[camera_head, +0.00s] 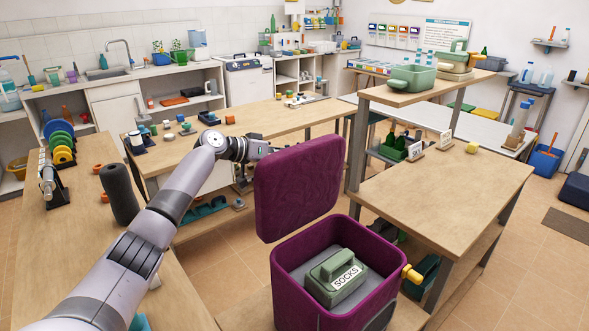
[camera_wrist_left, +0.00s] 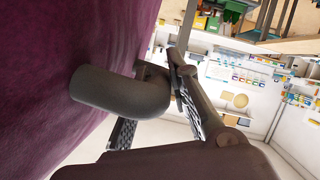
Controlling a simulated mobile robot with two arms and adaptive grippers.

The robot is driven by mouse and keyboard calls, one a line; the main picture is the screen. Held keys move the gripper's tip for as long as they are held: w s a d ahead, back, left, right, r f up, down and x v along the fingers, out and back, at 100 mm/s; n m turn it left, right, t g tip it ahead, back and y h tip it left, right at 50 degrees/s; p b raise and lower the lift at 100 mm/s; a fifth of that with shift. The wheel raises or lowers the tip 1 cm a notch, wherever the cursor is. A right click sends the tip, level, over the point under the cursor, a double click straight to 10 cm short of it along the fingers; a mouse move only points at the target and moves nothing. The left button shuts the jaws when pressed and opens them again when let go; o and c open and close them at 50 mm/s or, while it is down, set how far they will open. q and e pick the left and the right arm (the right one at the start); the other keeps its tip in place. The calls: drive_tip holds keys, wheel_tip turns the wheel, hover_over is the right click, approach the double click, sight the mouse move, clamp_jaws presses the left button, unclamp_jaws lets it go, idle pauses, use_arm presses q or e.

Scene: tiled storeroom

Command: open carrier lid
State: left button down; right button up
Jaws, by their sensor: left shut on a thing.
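The purple carrier (camera_head: 290,290) stands at the lower middle of the head view with its top open. Its purple lid (camera_head: 300,188) stands roughly upright above the back rim, its inner face toward me. Inside the carrier is a green box labelled SOCKS (camera_head: 335,277). My left gripper (camera_head: 262,148) reaches behind the lid, its fingertips hidden there in the head view. In the left wrist view my left gripper (camera_wrist_left: 155,106) is shut on the grey curved handle (camera_wrist_left: 120,92) on the purple lid surface (camera_wrist_left: 60,60). My right gripper is not in view.
A wooden table with a raised shelf (camera_head: 455,190) stands close at the right. A wooden counter (camera_head: 60,230) runs along the left, and another table (camera_head: 260,118) lies behind the lid.

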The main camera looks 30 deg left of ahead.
use_arm(q)
drive_tip(key=shift+w+a+f, duration=0.2)
drive_tip(key=shift+a, duration=0.35)
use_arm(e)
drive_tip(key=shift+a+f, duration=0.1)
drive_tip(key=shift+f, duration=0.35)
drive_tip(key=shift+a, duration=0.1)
use_arm(q)
drive_tip(key=c, duration=1.5)
unclamp_jaws()
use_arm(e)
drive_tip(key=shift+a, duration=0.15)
use_arm(q)
drive_tip(key=v, duration=1.2)
